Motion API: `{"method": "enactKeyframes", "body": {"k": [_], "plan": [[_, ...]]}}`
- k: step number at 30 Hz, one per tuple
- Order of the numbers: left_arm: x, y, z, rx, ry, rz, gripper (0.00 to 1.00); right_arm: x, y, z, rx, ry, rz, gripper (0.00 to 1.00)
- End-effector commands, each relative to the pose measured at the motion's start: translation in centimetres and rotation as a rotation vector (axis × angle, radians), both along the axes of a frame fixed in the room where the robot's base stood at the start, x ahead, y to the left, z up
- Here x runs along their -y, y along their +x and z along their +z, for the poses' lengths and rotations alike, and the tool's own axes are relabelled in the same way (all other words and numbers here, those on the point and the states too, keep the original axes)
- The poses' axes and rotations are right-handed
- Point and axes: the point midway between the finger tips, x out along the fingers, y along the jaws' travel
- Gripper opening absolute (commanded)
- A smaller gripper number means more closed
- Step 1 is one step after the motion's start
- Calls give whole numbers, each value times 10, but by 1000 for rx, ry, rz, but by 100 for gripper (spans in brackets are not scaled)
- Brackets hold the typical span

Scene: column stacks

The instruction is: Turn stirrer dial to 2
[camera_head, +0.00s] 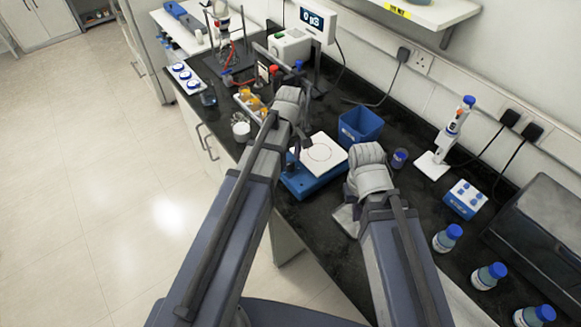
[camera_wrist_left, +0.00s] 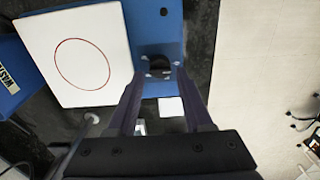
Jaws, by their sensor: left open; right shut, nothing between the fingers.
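The stirrer (camera_head: 311,183) is a blue base with a white square top plate (camera_head: 320,154) marked with a thin circle. In the left wrist view the plate (camera_wrist_left: 112,80) shows a red circle, and the blue base (camera_wrist_left: 157,22) runs beside it. My left gripper (camera_head: 300,150) is over the base's front edge, open; its fingers (camera_wrist_left: 161,68) straddle a dark round dial (camera_wrist_left: 160,70) on the base. Contact and the dial's setting cannot be told. My right gripper (camera_head: 352,208) is to the right of the stirrer, shut and empty, its fingers mostly hidden by my wrist.
A blue waste bin (camera_head: 360,127) stands behind the plate. A pipette stand (camera_head: 434,165), a blue rack (camera_head: 465,199) and several blue-capped bottles (camera_head: 447,238) stand to the right.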

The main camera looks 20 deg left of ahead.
Motion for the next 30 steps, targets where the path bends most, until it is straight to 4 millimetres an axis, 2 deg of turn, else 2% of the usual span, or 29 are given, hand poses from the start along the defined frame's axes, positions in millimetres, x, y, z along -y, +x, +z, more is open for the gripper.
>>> {"method": "enactKeyframes", "body": {"k": [1, 4, 15, 27, 30], "plan": [[0, 0, -13, 0, 0, 0, 51, 0, 0, -13, 0, 0, 0, 0], [0, 0, -21, 0, 0, 0, 51, 0, 0, -21, 0, 0, -1, 0], [0, 0, -23, 0, 0, 0, 51, 0, 0, -23, 0, 0, -1, 0], [0, 0, -23, 0, 0, 0, 6, 0, 0, -23, 0, 0, -1, 0], [0, 0, -23, 0, 0, 0, 0, 0, 0, -23, 0, 0, -1, 0]]}}
